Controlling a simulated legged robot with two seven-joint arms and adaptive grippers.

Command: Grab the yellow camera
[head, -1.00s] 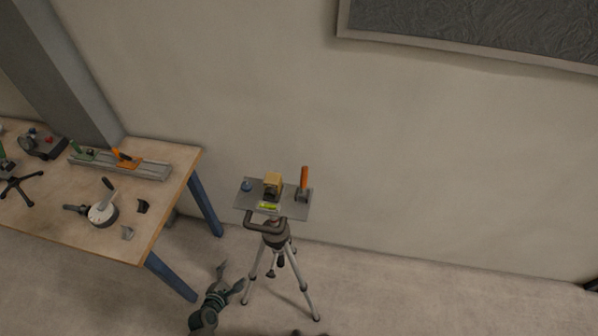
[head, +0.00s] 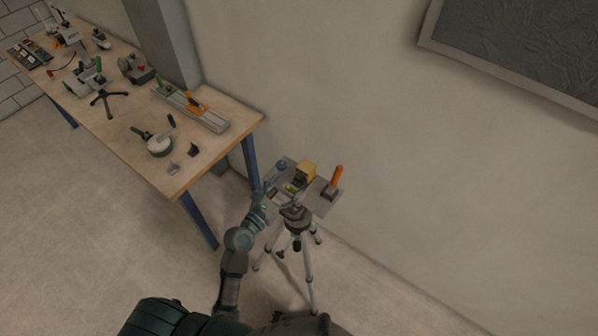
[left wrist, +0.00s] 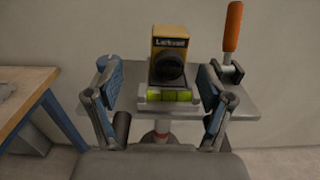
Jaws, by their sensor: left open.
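The yellow camera (head: 306,171) stands upright on a small grey plate (head: 325,208) on top of a tripod. In the left wrist view the yellow camera (left wrist: 170,50) faces me with its dark round lens, behind a yellow-green strip (left wrist: 168,95). My left gripper (head: 276,187) reaches in from the left at the plate's near left side. In the left wrist view my left gripper (left wrist: 160,82) is open, one finger on each side of the camera, with gaps and nothing between the pads held. My right gripper is not in view.
An orange-handled tool (head: 336,180) stands on the plate right of the camera; a small blue item (head: 281,165) sits at its left. The tripod (head: 309,262) stands on open floor near the wall. A wooden workbench (head: 215,158) with tools is to the left.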

